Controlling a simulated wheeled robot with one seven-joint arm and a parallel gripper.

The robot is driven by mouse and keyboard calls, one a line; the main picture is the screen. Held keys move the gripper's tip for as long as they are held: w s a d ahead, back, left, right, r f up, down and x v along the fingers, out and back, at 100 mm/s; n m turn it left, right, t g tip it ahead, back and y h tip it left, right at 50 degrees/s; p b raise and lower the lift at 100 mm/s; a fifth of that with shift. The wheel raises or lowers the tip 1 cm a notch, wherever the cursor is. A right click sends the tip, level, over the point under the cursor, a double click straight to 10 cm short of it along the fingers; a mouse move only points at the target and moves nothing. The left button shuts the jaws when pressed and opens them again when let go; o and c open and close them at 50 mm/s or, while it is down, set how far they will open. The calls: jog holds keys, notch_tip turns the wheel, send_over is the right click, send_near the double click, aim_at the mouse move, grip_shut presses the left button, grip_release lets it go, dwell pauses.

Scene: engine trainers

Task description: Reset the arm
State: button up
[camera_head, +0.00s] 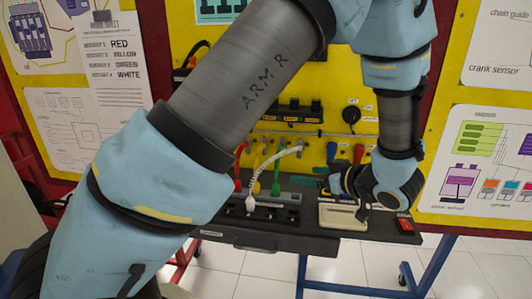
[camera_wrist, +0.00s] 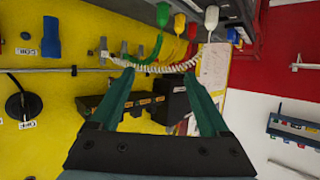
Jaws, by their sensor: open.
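My arm, with blue joints and a grey link marked "ARM R" (camera_head: 265,80), crosses the camera_head view from lower left to upper right and bends down on the right. My gripper (camera_head: 318,180) is at its end, low in front of the yellow panel and above the black shelf. In the wrist view my gripper (camera_wrist: 159,74) has its two teal fingers spread apart, with nothing held between them. Coloured plugs and a white coiled cable (camera_wrist: 165,68) show beyond the fingertips; I cannot tell whether anything touches them.
The yellow panel (camera_head: 447,105) stands close behind my arm. The black shelf (camera_head: 260,238) below carries plugs, a beige tray (camera_head: 342,217) and a red switch (camera_head: 405,225). A blue stand leg (camera_head: 428,268) is below. A black knob (camera_wrist: 22,103) shows on the panel.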

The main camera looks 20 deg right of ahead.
jog(key=w+a+r+m+g+h, duration=0.1)
jog(key=w+a+g+h, duration=0.1)
jog(key=w+a+h, duration=0.3)
jog(key=w+a+m+g+h, duration=0.2)
jog(key=w+a, duration=0.2)
jog(key=w, duration=0.4)
jog(key=s+a+g, duration=0.2)
jog(key=s+a, duration=0.2)
jog(key=a, duration=0.4)
jog(key=s+a+f+m+g+y+b, duration=0.1)
jog(key=s+a+g, duration=0.1)
jog(key=s+a, duration=0.3)
jog(key=s+a+m+g+y, duration=0.1)
jog(key=s+a+g, duration=0.2)
jog(key=a, duration=0.7)
jog(key=shift+s+a+f+b, duration=0.2)
jog(key=shift+s+a+b, duration=0.15)
jog(key=shift+s, duration=0.8)
